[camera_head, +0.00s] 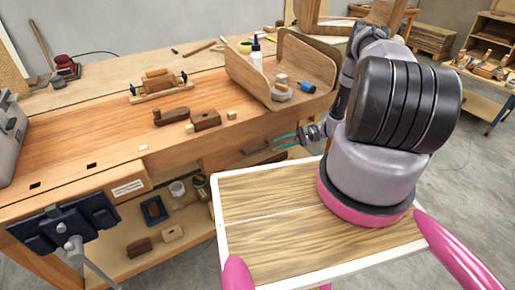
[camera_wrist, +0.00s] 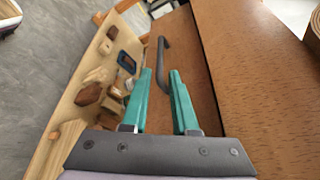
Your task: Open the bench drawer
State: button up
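The bench drawer (camera_head: 235,151) is set under the wooden bench top, and its front looks flush with the bench. Its dark bar handle (camera_head: 256,150) is on the drawer front, just left of my gripper (camera_head: 277,142). In the wrist view, the handle (camera_wrist: 161,58) stands out from the brown drawer front (camera_wrist: 190,50). My gripper (camera_wrist: 161,74) has two teal fingers spread apart, with nothing clamped between them. The handle lies just beyond and in line with the gap between the fingertips. I cannot tell whether they reach around it.
A lower shelf (camera_head: 150,255) under the bench holds jars and wooden blocks. On the bench top (camera_head: 80,140) are a plane, blocks and a curved plywood piece (camera_head: 300,65). A blue vise (camera_head: 65,222) juts out at the front left. Grey floor is open at the right.

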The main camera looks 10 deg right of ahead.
aim_at(262, 148)
jog(key=x, duration=1)
jog(key=shift+s, duration=0.1)
grip_shut()
dwell(1.1)
